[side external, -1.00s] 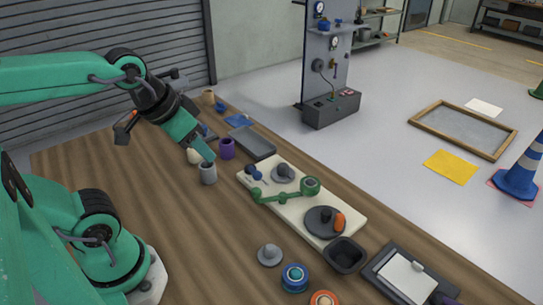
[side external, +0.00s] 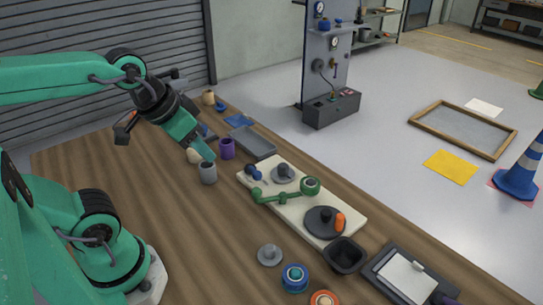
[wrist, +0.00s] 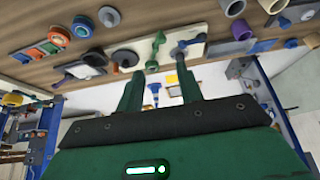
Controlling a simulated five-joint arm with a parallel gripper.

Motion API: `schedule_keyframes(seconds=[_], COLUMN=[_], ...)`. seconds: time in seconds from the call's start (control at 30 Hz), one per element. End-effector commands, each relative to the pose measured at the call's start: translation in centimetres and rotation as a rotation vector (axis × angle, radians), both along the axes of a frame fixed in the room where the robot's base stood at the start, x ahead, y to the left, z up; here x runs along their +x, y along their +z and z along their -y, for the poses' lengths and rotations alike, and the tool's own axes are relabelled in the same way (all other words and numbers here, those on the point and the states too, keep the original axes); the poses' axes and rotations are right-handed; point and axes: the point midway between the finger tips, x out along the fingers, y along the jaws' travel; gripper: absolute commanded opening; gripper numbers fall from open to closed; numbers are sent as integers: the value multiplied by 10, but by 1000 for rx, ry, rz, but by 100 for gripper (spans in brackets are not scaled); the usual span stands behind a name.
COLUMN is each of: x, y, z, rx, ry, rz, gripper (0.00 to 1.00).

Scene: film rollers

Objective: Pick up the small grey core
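A small grey hollow core (side external: 208,174) stands upright on the wooden table, beside a purple core (side external: 227,149) and a cream one (side external: 194,156). My gripper (side external: 208,154) points down and to the right, with its tip just above and behind the grey core in the side picture. I cannot tell how far apart they are. In the wrist view, my gripper (wrist: 160,72) shows two green fingers spread apart with nothing between them. There the grey core (wrist: 232,7) is at the top edge, right of the fingers, with the purple core (wrist: 241,30) close to it.
A cream board (side external: 318,222) with a green roller arm (side external: 285,197) and dark discs lies right of the cores. A grey tray (side external: 253,142) lies behind. A grey flanged piece (side external: 270,255), a blue roll (side external: 294,277) and a black bin (side external: 345,256) stand nearer. The table's left middle is clear.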

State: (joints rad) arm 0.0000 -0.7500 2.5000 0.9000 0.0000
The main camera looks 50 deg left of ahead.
Motion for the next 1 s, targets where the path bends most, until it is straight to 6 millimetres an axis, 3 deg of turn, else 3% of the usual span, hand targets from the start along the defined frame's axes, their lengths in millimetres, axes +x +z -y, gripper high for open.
schedule_keyframes(seconds=[0.1,0.27,0.3,0.73,1.0], x=[0,0,0,4,25], y=[0,0,0,-1,-9], z=[0,0,0,-3,-21], rx=[0,0,0,1,2], ry=[0,0,0,12,72], rz=[0,0,0,-12,-77], gripper=[36,66,67,67,67])
